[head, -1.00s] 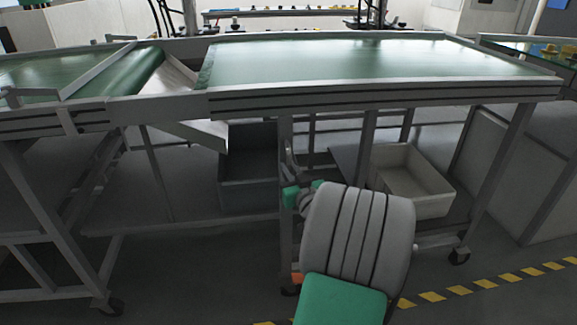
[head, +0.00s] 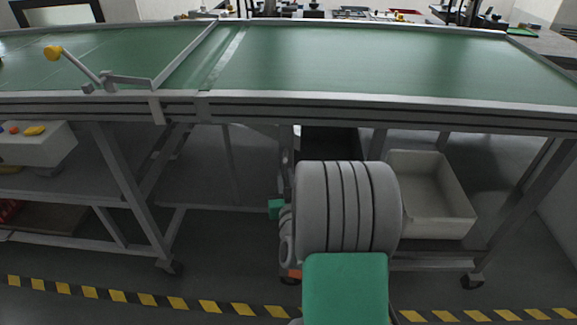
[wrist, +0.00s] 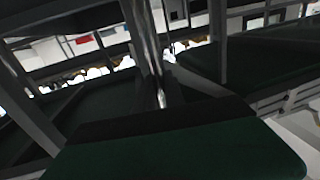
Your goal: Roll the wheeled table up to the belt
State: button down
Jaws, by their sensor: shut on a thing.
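The wheeled table (head: 390,62) has a green top and grey frame and fills the right of the head view. The belt (head: 120,55), also green, lies to its left. Their front edges run nearly in line, with only a narrow pale strip between the green surfaces; I cannot tell whether they touch. My gripper (head: 286,165) is low at the table's near left leg (head: 286,137) and shut on it, its fingers partly hidden by my arm. In the wrist view a shiny upright post (wrist: 148,50) rises beyond the dark gripper body.
An angled guide bar (head: 185,55) with a yellow knob (head: 54,52) sits over the belt. A pale bin (head: 432,195) stands on the table's lower shelf. A grey box (head: 35,145) is under the belt's left. Yellow-black floor tape (head: 160,303) crosses in front.

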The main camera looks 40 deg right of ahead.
jog(key=shift+w+a, duration=0.25)
jog(key=shift+a, duration=0.05)
jog(key=shift+w+a, duration=0.1)
jog(key=shift+w, duration=0.05)
jog(key=c, duration=1.4)
grip_release()
jog(key=b+v, duration=0.2)
jog(key=v, duration=0.6)
jog(key=shift+w, duration=0.1)
